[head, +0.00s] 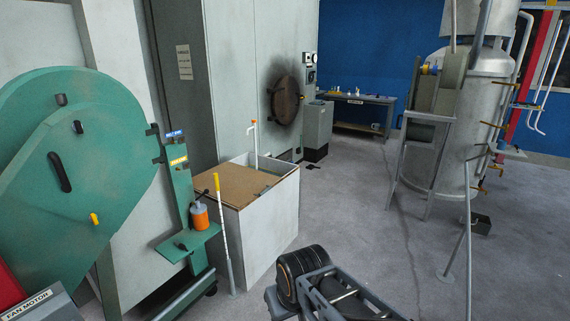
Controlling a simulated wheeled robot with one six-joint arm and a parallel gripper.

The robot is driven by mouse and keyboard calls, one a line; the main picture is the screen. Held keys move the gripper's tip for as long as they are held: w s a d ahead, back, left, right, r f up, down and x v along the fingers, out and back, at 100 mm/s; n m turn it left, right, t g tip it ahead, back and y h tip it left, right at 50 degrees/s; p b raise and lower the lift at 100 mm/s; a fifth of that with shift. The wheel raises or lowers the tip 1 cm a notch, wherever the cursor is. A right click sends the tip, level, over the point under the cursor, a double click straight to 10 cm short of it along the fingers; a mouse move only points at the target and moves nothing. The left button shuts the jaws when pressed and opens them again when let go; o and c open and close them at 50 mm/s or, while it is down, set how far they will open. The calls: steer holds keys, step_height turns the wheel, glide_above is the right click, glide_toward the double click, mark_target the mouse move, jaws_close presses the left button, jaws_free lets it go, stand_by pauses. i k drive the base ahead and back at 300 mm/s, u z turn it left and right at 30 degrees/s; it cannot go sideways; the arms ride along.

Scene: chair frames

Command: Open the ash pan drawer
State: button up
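No part in the head view can be clearly told as the ash pan drawer. A small dark box (480,223) sits low on the floor by the foot of the silver upright boiler (478,125); I cannot tell whether it is a drawer. A round brown door (285,101) with soot around it is set in the tall pale wall. Low parts beneath this door are partly hidden by a pale box. Part of my arm shows at the bottom middle, well apart from both. My gripper is not in view.
A pale box with a brown top (270,230) stands left of centre, a white-and-yellow rod (223,235) beside it. A large green round housing (85,180) fills the left. A grey cabinet (317,124) and workbench (368,101) stand behind. Grey floor (350,210) is open between.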

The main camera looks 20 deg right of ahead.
mark_target(287, 157)
steer(key=z, duration=1.15)
steer(key=i, duration=8.9)
steer(key=u, duration=3.1)
